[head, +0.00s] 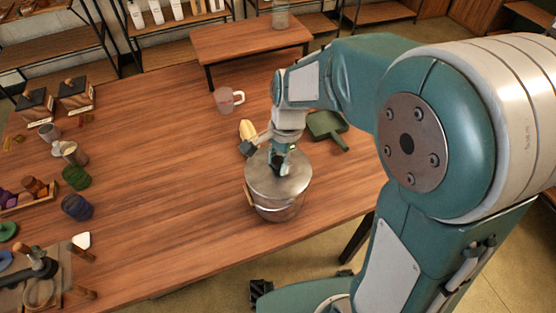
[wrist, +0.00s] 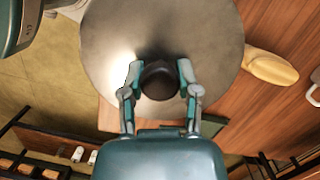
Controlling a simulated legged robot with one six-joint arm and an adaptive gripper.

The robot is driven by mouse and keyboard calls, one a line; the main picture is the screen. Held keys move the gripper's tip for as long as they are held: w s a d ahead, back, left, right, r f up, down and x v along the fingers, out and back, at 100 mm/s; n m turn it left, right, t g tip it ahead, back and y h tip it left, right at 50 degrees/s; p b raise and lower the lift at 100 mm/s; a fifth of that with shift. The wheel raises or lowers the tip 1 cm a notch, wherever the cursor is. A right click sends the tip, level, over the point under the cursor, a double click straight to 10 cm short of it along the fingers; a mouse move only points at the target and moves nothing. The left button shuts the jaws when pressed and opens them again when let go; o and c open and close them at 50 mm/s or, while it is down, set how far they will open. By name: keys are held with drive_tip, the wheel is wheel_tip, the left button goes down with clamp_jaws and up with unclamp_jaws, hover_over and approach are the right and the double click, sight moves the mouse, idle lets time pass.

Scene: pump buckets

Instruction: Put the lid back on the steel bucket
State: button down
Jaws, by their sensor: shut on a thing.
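The steel bucket (head: 276,208) stands upright near the front right edge of the wooden table, with its handle hanging at the side. The round grey lid (head: 285,183) is over the bucket's mouth and looks roughly level; I cannot tell whether it rests fully on the rim. My gripper (head: 280,163) points down at the lid's middle. In the wrist view my gripper (wrist: 160,78) has a finger on each side of the lid's black knob (wrist: 160,84) and is shut on it. The lid (wrist: 160,30) hides the bucket there.
A yellow object (head: 247,130), a green dustpan (head: 326,125) and a clear measuring cup (head: 228,99) lie behind the bucket. Cups, jars and small boxes (head: 76,94) line the table's left side. The table between them and the bucket is clear.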

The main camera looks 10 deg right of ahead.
drive_tip(key=shift+c, duration=1.2)
unclamp_jaws()
drive_tip(key=shift+o, duration=1.2)
drive_tip(key=shift+r, duration=0.15)
drive_tip(key=shift+r, duration=3.4)
